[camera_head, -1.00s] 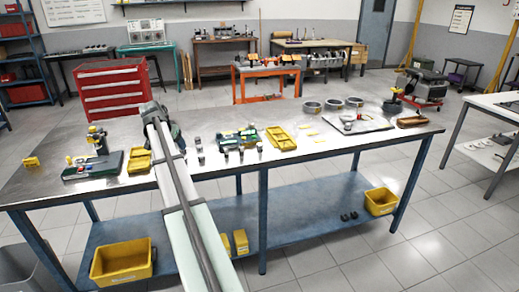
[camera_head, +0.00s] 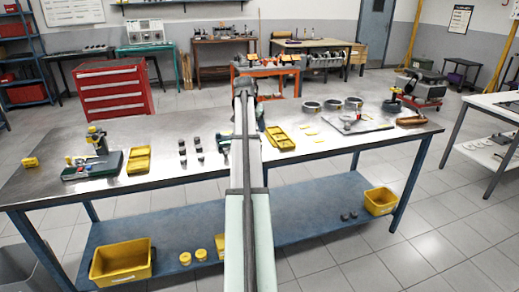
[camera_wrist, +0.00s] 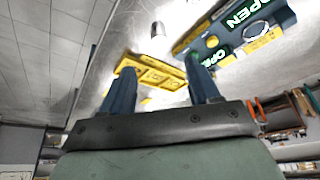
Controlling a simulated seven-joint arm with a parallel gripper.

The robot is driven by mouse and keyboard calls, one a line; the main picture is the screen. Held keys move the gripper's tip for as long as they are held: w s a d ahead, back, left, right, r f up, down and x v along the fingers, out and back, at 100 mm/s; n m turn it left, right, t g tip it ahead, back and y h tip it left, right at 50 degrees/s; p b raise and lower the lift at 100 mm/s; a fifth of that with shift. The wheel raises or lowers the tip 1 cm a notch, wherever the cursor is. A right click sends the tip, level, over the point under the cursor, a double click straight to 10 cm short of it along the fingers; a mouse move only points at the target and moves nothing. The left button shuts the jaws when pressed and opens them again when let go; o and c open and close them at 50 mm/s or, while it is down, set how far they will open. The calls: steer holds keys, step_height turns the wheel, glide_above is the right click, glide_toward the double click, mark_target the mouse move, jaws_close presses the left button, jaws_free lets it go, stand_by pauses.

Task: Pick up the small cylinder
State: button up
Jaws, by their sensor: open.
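Several small dark cylinders (camera_head: 183,151) stand in short rows on the metal workbench (camera_head: 330,163), left of my arm in the head view. In the wrist view, one small metallic cylinder (camera_wrist: 157,30) stands on the bench top, beyond my fingertips and apart from them. My gripper (camera_wrist: 160,66) is open, with a dark finger on each side and nothing seen between them. A yellow tray (camera_wrist: 150,74) lies beyond the fingers in the wrist view. In the head view my arm hides the gripper and part of the bench middle.
In the wrist view, a dark block with "OPEN" lettering and yellow parts (camera_wrist: 235,30) lies to the right of the cylinder. In the head view, yellow trays (camera_head: 138,160) (camera_head: 281,138), a green-based fixture (camera_head: 92,168) and metal rings (camera_head: 312,106) occupy the bench.

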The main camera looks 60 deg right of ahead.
steer(key=x, duration=1.3)
steer(key=shift+r, duration=0.1)
steer(key=shift+c, duration=0.2)
jaws_close()
